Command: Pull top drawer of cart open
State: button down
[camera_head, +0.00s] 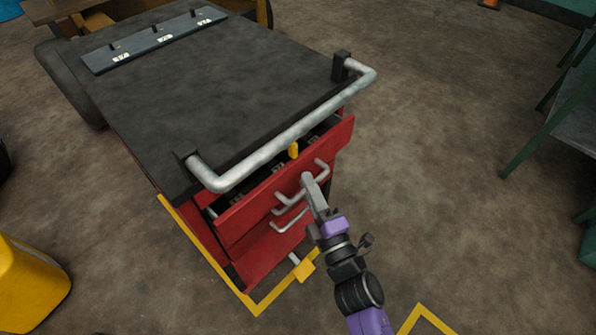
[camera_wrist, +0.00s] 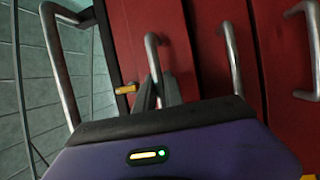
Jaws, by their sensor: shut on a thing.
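The cart (camera_head: 200,90) has a dark top and red drawers. Its top drawer (camera_head: 240,217) stands partly open, with its red front out from the body and dark contents showing in the gap. My gripper (camera_head: 307,182) reaches in from the lower right and is shut on the top drawer's grey handle (camera_head: 322,170). In the wrist view the fingers (camera_wrist: 158,95) close around one end of that handle (camera_wrist: 151,52). The fingers partly hide the handle in the head view.
A thick grey push bar (camera_head: 285,137) runs above the open drawer. A small yellow piece (camera_head: 293,150) sits near the drawer's top edge. A green-legged table (camera_head: 575,120) stands at right. Floor between is clear.

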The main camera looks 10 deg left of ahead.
jog(key=s+d+p, duration=0.4)
jog(key=s+d, duration=0.8)
jog(key=d, duration=0.4)
jog(key=shift+s+p, duration=0.2)
jog(key=shift+p, duration=0.2)
jog(key=c, duration=1.5)
grip_release()
jog(key=shift+o, duration=0.2)
jog(key=v, duration=0.7)
jog(key=shift+s+d+b, duration=0.2)
jog(key=shift+s+b, duration=0.15)
jog(key=shift+b, duration=0.1)
jog(key=shift+f, duration=0.15)
